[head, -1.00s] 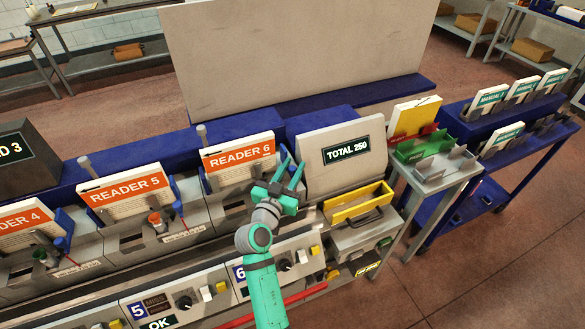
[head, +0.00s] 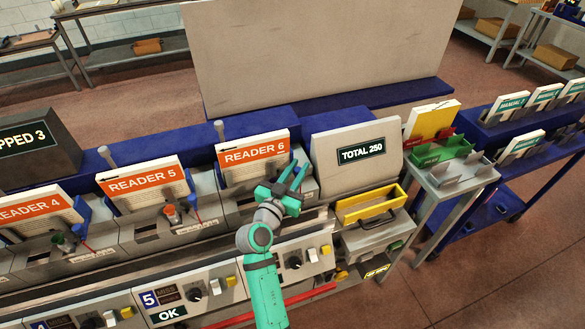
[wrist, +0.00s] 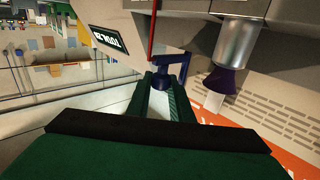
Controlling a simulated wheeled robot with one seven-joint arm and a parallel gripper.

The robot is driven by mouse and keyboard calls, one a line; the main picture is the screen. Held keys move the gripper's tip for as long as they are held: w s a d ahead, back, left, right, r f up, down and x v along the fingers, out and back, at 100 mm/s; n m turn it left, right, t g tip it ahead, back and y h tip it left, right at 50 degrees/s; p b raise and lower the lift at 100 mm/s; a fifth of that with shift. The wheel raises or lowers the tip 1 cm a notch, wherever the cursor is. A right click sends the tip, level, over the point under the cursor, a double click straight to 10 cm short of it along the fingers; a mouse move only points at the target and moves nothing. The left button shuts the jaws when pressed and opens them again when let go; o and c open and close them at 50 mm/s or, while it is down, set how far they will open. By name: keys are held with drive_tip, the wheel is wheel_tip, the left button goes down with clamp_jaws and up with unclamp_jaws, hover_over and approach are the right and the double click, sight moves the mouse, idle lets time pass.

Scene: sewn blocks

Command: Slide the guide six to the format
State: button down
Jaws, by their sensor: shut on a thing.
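Reader 6 (head: 252,158) stands in its station as a white stack with an orange label band. In the wrist view the stack's printed face (wrist: 270,115) is at the right. A gap shows between the guide and the stack. My gripper hides the guide in the head view.
The TOTAL 250 box (head: 360,153) stands close on the right, with a yellow tray (head: 370,203) before it. Reader 5 (head: 143,185) stands left. In the wrist view a metal post with a dark purple end (wrist: 233,55) is near my fingers.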

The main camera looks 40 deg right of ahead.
drive_tip(key=shift+w+a, duration=0.1)
drive_tip(key=shift+a, duration=0.1)
drive_tip(key=c, duration=1.9)
unclamp_jaws()
drive_tip(key=shift+o, duration=0.3)
drive_tip(key=shift+d, duration=0.1)
drive_tip(key=v, duration=1.1)
